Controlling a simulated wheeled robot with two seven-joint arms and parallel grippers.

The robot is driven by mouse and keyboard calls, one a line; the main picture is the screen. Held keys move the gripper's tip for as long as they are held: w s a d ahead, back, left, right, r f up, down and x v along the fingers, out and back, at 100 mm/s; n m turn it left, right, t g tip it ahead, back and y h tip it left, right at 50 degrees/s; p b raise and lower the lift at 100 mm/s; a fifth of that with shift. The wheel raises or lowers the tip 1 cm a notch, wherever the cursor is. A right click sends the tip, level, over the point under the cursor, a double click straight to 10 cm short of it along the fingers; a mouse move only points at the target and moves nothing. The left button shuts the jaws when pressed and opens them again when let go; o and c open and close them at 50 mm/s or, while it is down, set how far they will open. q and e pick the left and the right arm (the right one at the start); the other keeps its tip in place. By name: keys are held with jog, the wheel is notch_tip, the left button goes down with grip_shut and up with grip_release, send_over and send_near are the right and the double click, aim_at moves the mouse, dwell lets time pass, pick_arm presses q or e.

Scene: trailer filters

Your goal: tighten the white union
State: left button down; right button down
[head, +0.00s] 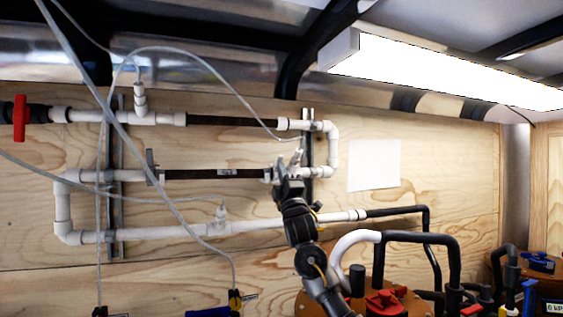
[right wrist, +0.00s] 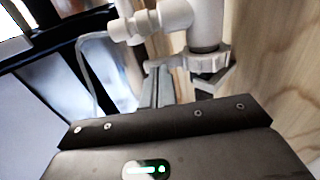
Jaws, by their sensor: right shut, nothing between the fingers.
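White pipework with dark pipe sections is mounted on a plywood wall. A white union-like fitting (head: 268,174) sits at the right end of the middle dark pipe (head: 205,174); I cannot tell for sure that it is the task's union. My right gripper (head: 285,168) is at this end of the middle run, just right of that fitting and partly covering the pipe behind. In the right wrist view the gripper's fingers (right wrist: 158,86) are shut and empty, below a ribbed white fitting (right wrist: 150,22) and beside a vertical white pipe. Contact is unclear. My left gripper is out of view.
A grey bracket (head: 308,150) and white elbows (head: 331,132) stand close to my right gripper. Thin pale tubes (head: 190,55) hang across the pipes on the left. Black hoses and red-capped filter housings (head: 385,300) fill the lower right. A white sheet (head: 374,165) is on the wall.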

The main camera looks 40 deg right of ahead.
aim_at(281, 159)
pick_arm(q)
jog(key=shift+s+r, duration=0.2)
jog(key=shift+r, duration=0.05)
pick_arm(e)
jog(key=shift+w+d+r, duration=0.1)
jog(key=shift+w+r, duration=0.15)
jog(key=shift+w, duration=0.05)
jog(key=shift+w+d+r, duration=0.1)
jog(key=shift+w+r, duration=0.1)
jog(key=shift+r, duration=0.4)
jog(key=shift+w+d+r, duration=0.1)
jog(key=shift+w+r, duration=0.1)
jog(key=shift+r, duration=0.4)
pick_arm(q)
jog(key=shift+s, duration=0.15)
pick_arm(e)
jog(key=shift+s+r, duration=0.15)
jog(key=shift+s, duration=0.1)
